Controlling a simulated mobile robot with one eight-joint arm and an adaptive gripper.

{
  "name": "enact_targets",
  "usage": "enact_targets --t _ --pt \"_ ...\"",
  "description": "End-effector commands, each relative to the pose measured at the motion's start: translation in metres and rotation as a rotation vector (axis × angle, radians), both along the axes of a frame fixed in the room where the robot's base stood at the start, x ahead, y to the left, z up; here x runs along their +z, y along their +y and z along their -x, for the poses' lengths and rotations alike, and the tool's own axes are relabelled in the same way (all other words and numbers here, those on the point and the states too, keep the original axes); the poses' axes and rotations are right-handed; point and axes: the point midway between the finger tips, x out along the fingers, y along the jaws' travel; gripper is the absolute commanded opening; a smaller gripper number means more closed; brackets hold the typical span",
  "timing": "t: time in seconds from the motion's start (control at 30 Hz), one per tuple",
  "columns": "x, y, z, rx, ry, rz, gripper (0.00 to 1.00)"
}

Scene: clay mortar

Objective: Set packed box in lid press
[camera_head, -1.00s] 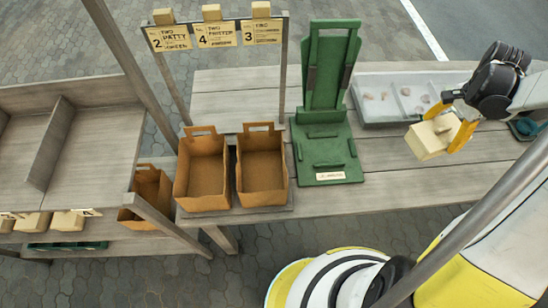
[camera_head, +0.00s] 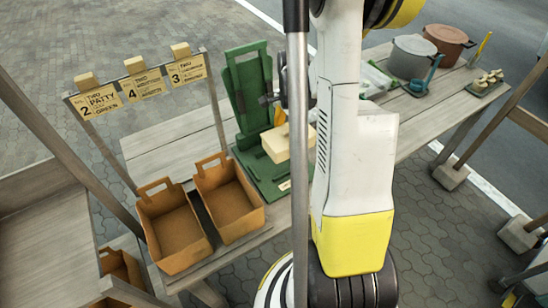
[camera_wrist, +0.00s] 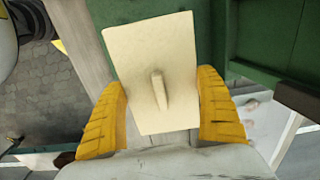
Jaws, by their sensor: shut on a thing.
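The cream packed box (camera_head: 277,147) is in my gripper (camera_head: 279,117), and part of it is hidden behind a grey post. In the wrist view the yellow fingers of my gripper (camera_wrist: 163,112) close on both sides of the box (camera_wrist: 134,42), whose top has a small raised handle. The green lid press (camera_head: 244,90) has an upright back and a flat base. The box appears in front of the back and over the base, but I cannot tell whether it touches. Green press parts (camera_wrist: 270,38) show beside the box in the wrist view.
Two open brown crates (camera_head: 172,232) (camera_head: 231,201) stand left of the press. A sign rack (camera_head: 140,85) stands behind them. My arm hides much of the table (camera_head: 165,150) on the right. Pots (camera_head: 411,60) (camera_head: 447,40) stand at the far right.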

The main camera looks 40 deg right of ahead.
Motion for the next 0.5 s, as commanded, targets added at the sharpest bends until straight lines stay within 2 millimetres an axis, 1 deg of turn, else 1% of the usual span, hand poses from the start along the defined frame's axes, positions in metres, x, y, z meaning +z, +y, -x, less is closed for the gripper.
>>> enact_targets --t 0.03,0.1,0.2,0.37,0.5 --pt "-0.011 0.012 -0.004 0.006 0.0 0.0 0.51" --pt "-0.018 0.024 -0.008 0.004 0.0 0.0 0.51" --pt "-0.024 0.035 -0.012 0.002 0.0 0.0 0.51" --pt "-0.031 0.041 -0.014 0.001 0.0 0.0 0.51" --pt "-0.052 0.041 -0.013 0.0 0.0 0.0 0.51"
